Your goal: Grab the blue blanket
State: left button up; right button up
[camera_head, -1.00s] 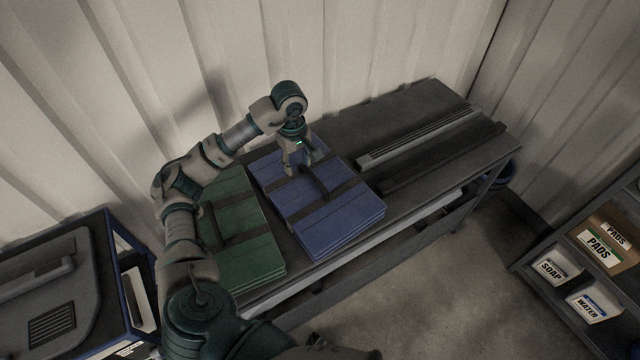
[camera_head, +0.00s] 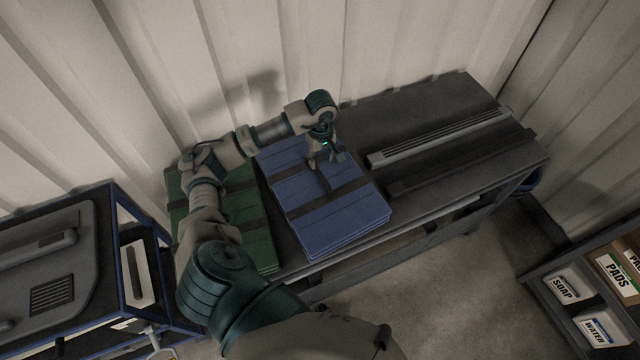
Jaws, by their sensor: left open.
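The blue blanket (camera_head: 345,217) lies folded on the dark bench, with dark straps across it and a dark handle strap (camera_head: 323,184) near its middle. My left arm reaches in from the lower left. My left gripper (camera_head: 326,168) is open and points down over the far middle part of the blue blanket, close to the handle strap. I cannot tell whether its fingers touch the strap. My right gripper is not in view.
A folded green blanket (camera_head: 249,236) lies left of the blue one, partly under my arm. Grey rails (camera_head: 440,137) lie on the bench (camera_head: 440,97) to the right. A blue-framed cart (camera_head: 122,205) stands left. A shelf with labelled bins (camera_head: 565,287) stands lower right.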

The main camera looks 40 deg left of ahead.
aim_at(318, 170)
pick_arm(q)
jog(key=f, duration=0.1)
jog(key=a+f, duration=0.1)
jog(key=shift+f, duration=0.35)
notch_tip(318, 170, down, 4)
jog(key=shift+s+a+r+p, duration=0.15)
jog(key=shift+p, duration=0.8)
jog(key=shift+f, duration=0.3)
jog(key=shift+d+f, duration=0.1)
jog(key=shift+d, duration=0.25)
jog(key=shift+c, duration=0.3)
jog(key=c, duration=0.8)
grip_shut()
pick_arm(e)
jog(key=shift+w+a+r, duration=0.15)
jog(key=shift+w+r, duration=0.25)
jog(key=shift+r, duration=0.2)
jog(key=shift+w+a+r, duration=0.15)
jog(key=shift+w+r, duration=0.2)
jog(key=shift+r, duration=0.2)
pick_arm(q)
jog(key=shift+a, duration=0.2)
